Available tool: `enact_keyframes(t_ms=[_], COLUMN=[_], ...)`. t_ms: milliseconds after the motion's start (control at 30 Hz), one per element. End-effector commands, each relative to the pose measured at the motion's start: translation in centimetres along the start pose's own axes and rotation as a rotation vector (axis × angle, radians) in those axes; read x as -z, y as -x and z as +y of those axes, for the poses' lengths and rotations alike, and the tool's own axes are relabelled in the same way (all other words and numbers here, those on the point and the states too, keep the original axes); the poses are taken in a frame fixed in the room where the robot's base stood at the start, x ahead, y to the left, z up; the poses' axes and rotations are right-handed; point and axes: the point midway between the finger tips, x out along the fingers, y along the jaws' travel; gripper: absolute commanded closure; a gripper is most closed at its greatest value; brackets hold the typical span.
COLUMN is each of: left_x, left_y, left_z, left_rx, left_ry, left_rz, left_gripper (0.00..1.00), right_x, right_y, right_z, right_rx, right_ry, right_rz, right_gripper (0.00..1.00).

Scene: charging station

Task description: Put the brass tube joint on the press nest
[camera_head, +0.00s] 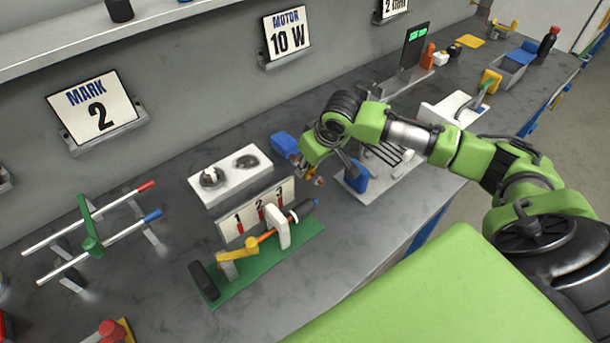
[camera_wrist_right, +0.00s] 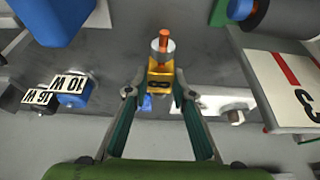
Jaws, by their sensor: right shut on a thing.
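My right gripper (camera_head: 308,174) is over the middle of the bench, right of the white block with round metal fittings. In the right wrist view its fingers (camera_wrist_right: 158,92) are closed around a brass-yellow piece (camera_wrist_right: 160,76), which I take for the brass tube joint. A grey cylinder with an orange tip (camera_wrist_right: 163,42) shows just beyond it; I cannot tell whether they are joined. In the head view the held piece is small and partly hidden by the gripper. I cannot tell which fixture is the press nest. My left gripper is out of view.
The white block (camera_head: 228,184) and numbered panel (camera_head: 229,228) stand left of my gripper. A green-based fixture (camera_head: 270,265) lies in front. A blue part (camera_head: 357,176) stands close on the right. A rail stand (camera_head: 91,242) is at left. Bare bench (camera_head: 345,250) shows near the front edge.

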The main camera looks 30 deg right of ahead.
Motion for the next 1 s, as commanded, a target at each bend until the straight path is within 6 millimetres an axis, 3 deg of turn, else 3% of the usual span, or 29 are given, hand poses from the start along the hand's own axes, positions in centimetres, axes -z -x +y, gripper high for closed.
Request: enact_keyframes(t_ms=[233,400,633,667,700,1000], left_x=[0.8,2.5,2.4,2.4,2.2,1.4], left_y=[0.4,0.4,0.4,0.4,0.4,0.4], left_z=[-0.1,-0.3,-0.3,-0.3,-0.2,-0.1], left_rx=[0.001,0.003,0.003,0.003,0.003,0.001], left_ry=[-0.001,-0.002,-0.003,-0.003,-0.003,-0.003], left_rz=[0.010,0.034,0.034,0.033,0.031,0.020], left_gripper=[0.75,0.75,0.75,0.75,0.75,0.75], right_x=[-1.5,-1.6,-1.7,-1.7,-1.7,-1.7], right_y=[-3.4,-3.8,-3.9,-4.0,-4.0,-3.9], right_z=[0.0,0.0,0.0,0.0,0.0,0.0], right_rx=[-0.001,0.000,0.000,0.000,0.000,-0.001], right_ry=[0.000,0.001,0.000,0.001,0.001,0.001], right_rz=[-0.002,0.001,0.000,0.000,0.000,0.000], right_gripper=[1.00,1.00,1.00,0.72,0.61,0.60])
